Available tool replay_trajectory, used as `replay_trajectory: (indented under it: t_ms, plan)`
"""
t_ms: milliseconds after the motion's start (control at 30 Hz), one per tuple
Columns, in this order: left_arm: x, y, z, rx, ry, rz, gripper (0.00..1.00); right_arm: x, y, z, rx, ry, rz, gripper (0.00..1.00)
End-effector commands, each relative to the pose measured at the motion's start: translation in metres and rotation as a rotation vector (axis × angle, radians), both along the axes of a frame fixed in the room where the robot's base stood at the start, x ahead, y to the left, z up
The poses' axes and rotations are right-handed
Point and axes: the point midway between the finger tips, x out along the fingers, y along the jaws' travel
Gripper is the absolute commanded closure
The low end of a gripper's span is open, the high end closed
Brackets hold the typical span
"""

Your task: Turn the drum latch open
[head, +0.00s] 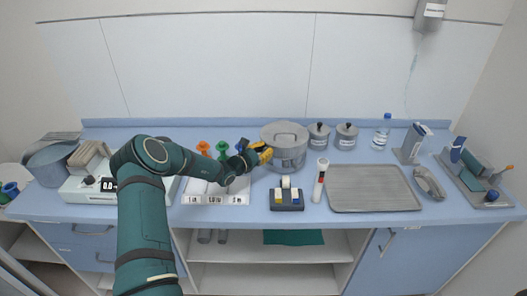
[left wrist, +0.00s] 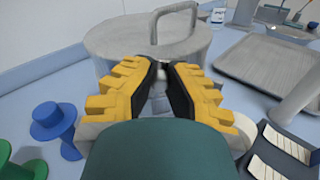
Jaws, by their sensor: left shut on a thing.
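The grey drum (head: 290,152) stands near the back of the blue counter, with a lid and a loop handle on top. It also shows in the left wrist view (left wrist: 190,42). My left gripper (head: 264,151) reaches it from the left, with its yellow fingers at the drum's near left side. In the left wrist view the gripper (left wrist: 163,80) is closed around a small grey part at the drum's front, the drum latch (left wrist: 160,100). The fingers hide most of the latch, so its turn angle cannot be told. My right gripper is not in view.
Two lidded canisters (head: 318,137) and a grey tray (head: 373,188) are to the right.

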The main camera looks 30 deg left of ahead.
Motion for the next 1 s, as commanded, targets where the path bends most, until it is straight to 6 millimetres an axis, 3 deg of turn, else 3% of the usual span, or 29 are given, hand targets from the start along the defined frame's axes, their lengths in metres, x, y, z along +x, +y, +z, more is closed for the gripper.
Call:
replay_trajectory:
  t_ms: [467, 833, 1000]
  plan:
    - [0.000, -0.016, -0.009, 0.449, -0.083, -0.005, 1.00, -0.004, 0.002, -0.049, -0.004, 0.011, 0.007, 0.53]
    - [-0.001, -0.022, -0.019, 0.775, -0.139, -0.005, 1.00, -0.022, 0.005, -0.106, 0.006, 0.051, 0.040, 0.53]
    - [-0.001, -0.023, -0.022, 0.885, -0.156, -0.004, 1.00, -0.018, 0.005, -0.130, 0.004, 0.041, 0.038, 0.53]
